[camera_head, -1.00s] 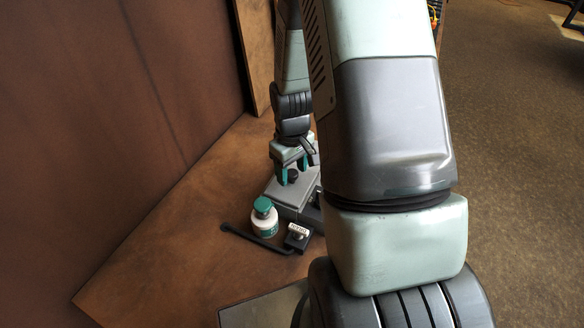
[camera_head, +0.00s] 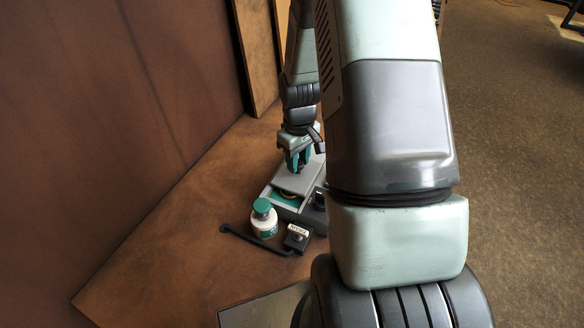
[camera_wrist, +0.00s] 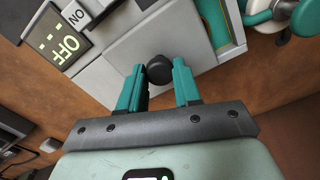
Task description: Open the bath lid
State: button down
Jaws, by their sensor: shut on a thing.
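The bath (camera_head: 290,208) is a grey box on the brown bench. Its flat grey lid (camera_head: 293,182) sits shifted toward the back, so the near part of the bath is uncovered and some teal and yellow shows inside. In the wrist view the lid (camera_wrist: 118,62) carries a round black knob (camera_wrist: 160,70). My gripper (camera_wrist: 160,74) has its teal fingers shut on this knob from both sides. It also shows in the head view (camera_head: 298,164), above the lid, where the fingers hide most of the knob.
A small labelled black block (camera_head: 298,237) and a black bar (camera_head: 245,236) lie in front. The wrist view shows an OFF display (camera_wrist: 62,42) on the bath's side. A brown wall (camera_head: 110,100) rises at left.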

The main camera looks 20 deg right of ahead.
jog(key=w+d, duration=0.4)
jog(key=shift+w+d, duration=0.35)
jog(key=shift+d, duration=0.05)
jog(key=c, duration=0.8)
grip_release()
notch_tip(320, 180, up, 11)
jog(key=shift+f, duration=0.1)
